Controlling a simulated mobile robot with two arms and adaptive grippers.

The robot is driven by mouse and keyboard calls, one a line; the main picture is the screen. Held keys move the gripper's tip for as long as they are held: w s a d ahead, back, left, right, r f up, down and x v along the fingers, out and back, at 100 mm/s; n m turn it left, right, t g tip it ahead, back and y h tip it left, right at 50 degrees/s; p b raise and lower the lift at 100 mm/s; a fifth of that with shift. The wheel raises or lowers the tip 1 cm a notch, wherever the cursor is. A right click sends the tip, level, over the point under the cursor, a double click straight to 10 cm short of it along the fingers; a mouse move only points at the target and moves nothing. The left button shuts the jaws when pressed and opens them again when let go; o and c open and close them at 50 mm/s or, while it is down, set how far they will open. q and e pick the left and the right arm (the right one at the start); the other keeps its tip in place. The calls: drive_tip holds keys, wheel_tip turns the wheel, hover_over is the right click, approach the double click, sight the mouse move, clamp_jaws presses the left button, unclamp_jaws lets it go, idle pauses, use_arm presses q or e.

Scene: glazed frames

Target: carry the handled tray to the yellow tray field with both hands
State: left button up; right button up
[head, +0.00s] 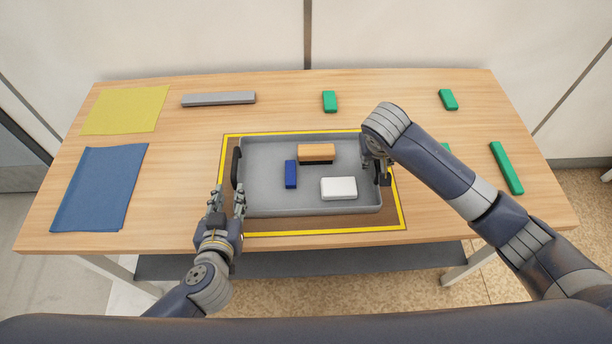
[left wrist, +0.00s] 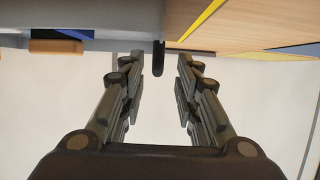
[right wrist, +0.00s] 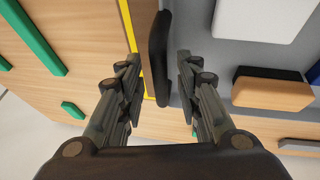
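The grey handled tray (head: 262,203) sits inside the yellow outline of the tray field (head: 320,231), near its back edge. It holds an orange-brown block (head: 317,152), a blue block (head: 291,174) and a white block (head: 338,188). My left gripper (head: 228,190) is open beside the tray's left side; in the left wrist view the dark left handle (left wrist: 158,58) shows between its spread fingertips. My right gripper (right wrist: 158,58) is open at the tray's right side, with the dark right handle (right wrist: 160,45) between its fingers, apart from the right finger. In the head view my right arm partly hides this handle.
A blue cloth (head: 98,188) and a yellow cloth (head: 125,110) lie on the left of the wooden table (head: 190,140). A grey bar (head: 218,99) lies at the back. Several green blocks, including a long one (head: 506,168), lie to the right. The table's front edge is near the field.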

drive_tip(key=v, duration=1)
drive_tip(key=shift+r, duration=0.3)
drive_tip(key=shift+s, duration=0.1)
